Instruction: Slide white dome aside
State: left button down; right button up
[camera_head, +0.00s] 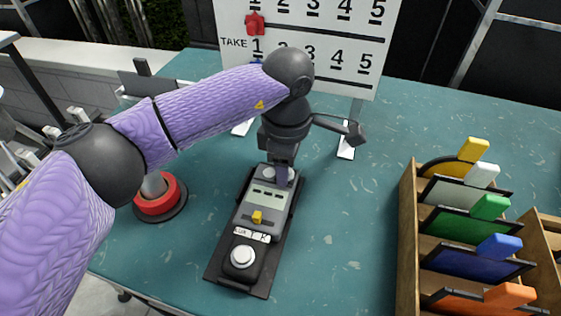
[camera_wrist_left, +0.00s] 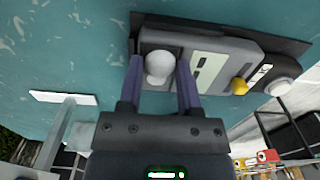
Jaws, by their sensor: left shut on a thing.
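The white dome (camera_wrist_left: 159,66) sits at one end of a dark grey device, between the two fingers of my left gripper (camera_wrist_left: 160,85) in the left wrist view. In the head view the dome (camera_head: 268,173) shows partly, beside my left gripper (camera_head: 282,178) at the device's far end. The left gripper is shut on the dome. My right gripper is not in view.
A red round button (camera_head: 160,197) stands left on the teal table (camera_head: 340,240). A wooden rack (camera_head: 408,240) with coloured panels stands at the right. A white numbered board (camera_head: 310,40) stands at the back. The table between device and rack is clear.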

pick_arm(q)
jog(key=shift+c, duration=1.5)
grip_release()
jog(key=shift+o, duration=0.2)
notch_tip(320, 180, up, 10)
jog(key=p, duration=0.2)
jog(key=shift+p, duration=0.35)
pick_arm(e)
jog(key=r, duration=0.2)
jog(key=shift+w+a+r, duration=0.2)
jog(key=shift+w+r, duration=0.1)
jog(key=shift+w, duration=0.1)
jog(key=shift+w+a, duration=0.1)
